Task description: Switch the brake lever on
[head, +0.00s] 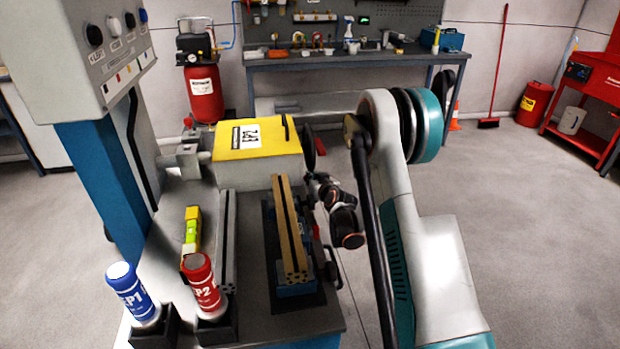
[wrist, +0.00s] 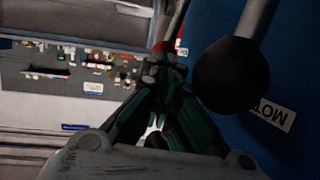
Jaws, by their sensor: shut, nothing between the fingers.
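In the wrist view my gripper (wrist: 158,78) is shut, with its dark green fingers together and nothing seen between them. A slim grey rod with a red part (wrist: 160,47) shows just beyond the fingertips; I cannot tell if they touch. To the right, close to the fingers, is a large black ball knob (wrist: 230,76) on a grey rod. I cannot tell which of these is the brake lever. In the head view, my arm hides much of the machine's right side, and I cannot make out the fingertips or lever there.
A blue panel with a white label (wrist: 272,113) lies beside the knob. The machine bed carries a yellow box (head: 245,153), a slotted bar (head: 288,235), a blue bottle (head: 130,290) and a red bottle (head: 201,285). Open floor lies to the right.

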